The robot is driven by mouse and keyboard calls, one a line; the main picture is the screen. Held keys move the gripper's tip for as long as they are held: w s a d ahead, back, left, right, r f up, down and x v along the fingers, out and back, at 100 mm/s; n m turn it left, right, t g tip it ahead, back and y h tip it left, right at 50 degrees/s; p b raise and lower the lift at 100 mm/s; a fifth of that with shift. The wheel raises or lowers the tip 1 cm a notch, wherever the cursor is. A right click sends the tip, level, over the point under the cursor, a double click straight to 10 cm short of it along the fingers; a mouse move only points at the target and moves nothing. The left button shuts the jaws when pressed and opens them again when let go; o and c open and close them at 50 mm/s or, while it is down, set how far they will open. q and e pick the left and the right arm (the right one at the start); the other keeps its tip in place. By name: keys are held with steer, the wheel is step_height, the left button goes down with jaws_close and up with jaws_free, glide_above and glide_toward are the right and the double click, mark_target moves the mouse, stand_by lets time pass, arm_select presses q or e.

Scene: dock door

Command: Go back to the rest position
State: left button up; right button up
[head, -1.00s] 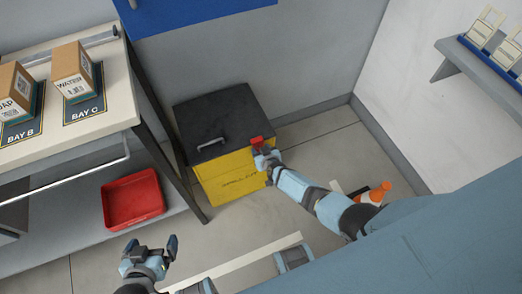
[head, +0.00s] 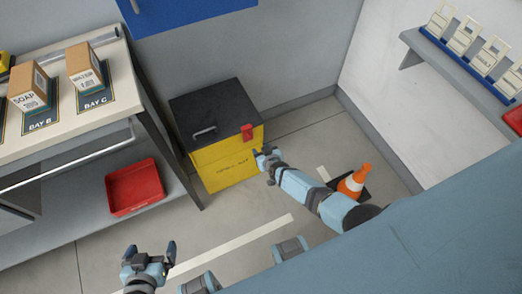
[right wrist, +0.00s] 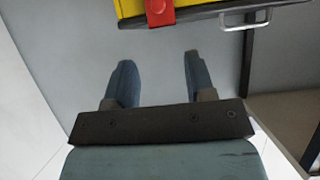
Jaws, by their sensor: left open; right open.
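My left gripper (head: 149,252) is open and empty over the floor at the lower left of the head view. My right gripper (head: 268,153) is open and empty, just in front of the yellow box (head: 228,170) with a black lid (head: 213,110). The right wrist view shows its two fingers (right wrist: 155,85) spread, with nothing between them. The red latch (head: 247,132) on the box front lies just beyond the right gripper, apart from it. The latch also shows at the top of the right wrist view (right wrist: 160,12). The lid looks shut.
A bench (head: 60,125) with boxes on bay mats stands at the left, a red tray (head: 135,187) on its lower shelf. An orange cone (head: 354,181) stands near my right arm. A wall shelf (head: 450,68) holds tags at the upper right. The floor in front is clear.

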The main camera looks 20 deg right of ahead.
arm_select(q)
steer(key=shift+s, duration=0.1)
arm_select(e)
steer(key=shift+s+r, duration=0.1)
steer(key=shift+s, duration=0.05)
arm_select(q)
steer(key=shift+w+r, duration=0.2)
steer(key=shift+r, duration=0.05)
arm_select(e)
steer(key=s+a+r+n+g+y, duration=0.3)
steer(key=s+r+g, duration=0.2)
steer(key=s+r, duration=0.7)
steer(key=s+d+r+m+g+h, duration=0.1)
steer(key=s+d+r+g+h, duration=0.15)
steer(key=s+r, duration=0.8)
steer(key=s+d+r+g+h, duration=0.1)
steer(key=s+d+r, duration=0.3)
steer(key=s+r, duration=0.65)
arm_select(q)
step_height(320, 180, up, 8)
steer(key=p, duration=0.8)
steer(key=shift+a+p, duration=0.25)
steer(key=shift+p, duration=0.05)
arm_select(e)
steer(key=w+a+f+t+y, duration=0.3)
steer(key=w+a+f+t, duration=0.1)
steer(key=w+a+t, duration=0.2)
steer(key=shift+a+f+n+t, duration=0.15)
steer(key=shift+a+n+t, duration=0.15)
steer(key=shift+a+t, duration=0.15)
